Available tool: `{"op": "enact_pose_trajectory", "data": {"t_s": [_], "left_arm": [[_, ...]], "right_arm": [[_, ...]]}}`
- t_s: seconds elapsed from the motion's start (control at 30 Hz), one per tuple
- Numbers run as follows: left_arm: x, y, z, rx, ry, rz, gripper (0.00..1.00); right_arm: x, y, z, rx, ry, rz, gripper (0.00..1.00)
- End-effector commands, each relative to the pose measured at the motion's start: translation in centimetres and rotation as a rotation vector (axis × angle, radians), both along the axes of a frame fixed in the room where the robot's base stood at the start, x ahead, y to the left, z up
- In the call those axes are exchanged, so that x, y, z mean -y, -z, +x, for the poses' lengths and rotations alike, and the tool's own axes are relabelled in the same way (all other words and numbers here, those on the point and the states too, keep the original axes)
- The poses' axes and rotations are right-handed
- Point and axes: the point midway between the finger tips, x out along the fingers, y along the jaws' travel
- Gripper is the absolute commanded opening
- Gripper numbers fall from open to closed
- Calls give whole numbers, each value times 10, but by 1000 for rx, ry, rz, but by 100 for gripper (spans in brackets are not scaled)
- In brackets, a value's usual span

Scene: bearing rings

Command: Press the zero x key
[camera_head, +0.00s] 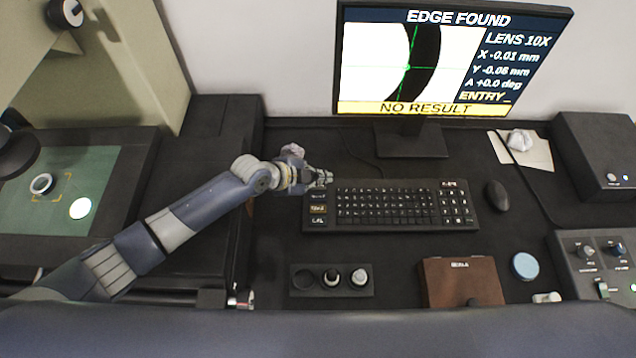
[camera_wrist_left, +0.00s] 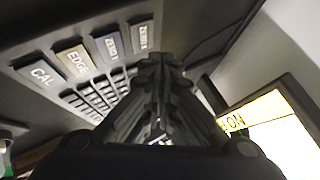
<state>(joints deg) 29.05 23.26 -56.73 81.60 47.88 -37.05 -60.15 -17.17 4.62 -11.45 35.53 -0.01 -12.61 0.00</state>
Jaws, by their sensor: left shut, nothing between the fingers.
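The black keyboard (camera_head: 390,208) lies below the monitor, with a column of larger labelled keys at its left end. In the left wrist view these are the CAL key (camera_wrist_left: 40,72), the EDGE key (camera_wrist_left: 77,60) and two ZERO keys, one nearer (camera_wrist_left: 110,46) and one at the far end (camera_wrist_left: 142,34). The last letters on the ZERO keys are too small to read surely. My left gripper (camera_head: 324,179) is shut and empty at the keyboard's upper left corner, covering the column's top end. I cannot tell whether its tips touch a key. My right gripper is out of view.
The monitor (camera_head: 450,60) reads EDGE FOUND, X -0.01 mm, Y -0.06 mm and NO RESULT. A mouse (camera_head: 496,195) lies right of the keyboard. A black holder (camera_head: 310,291) and a brown box (camera_head: 461,283) stand in front. The stage with a ring (camera_head: 41,184) is at left.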

Motion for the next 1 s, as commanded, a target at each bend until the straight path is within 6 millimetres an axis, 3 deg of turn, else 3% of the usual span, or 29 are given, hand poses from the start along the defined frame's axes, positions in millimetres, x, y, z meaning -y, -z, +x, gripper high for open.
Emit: {"op": "enact_pose_trajectory", "data": {"t_s": [0.1,0.37,1.0], "left_arm": [[0,-17,0,2,1,1,0],[0,-41,0,1,0,1,0],[0,-42,0,0,0,0,0]], "right_arm": [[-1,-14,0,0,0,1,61],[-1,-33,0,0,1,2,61],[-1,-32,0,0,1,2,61]]}}
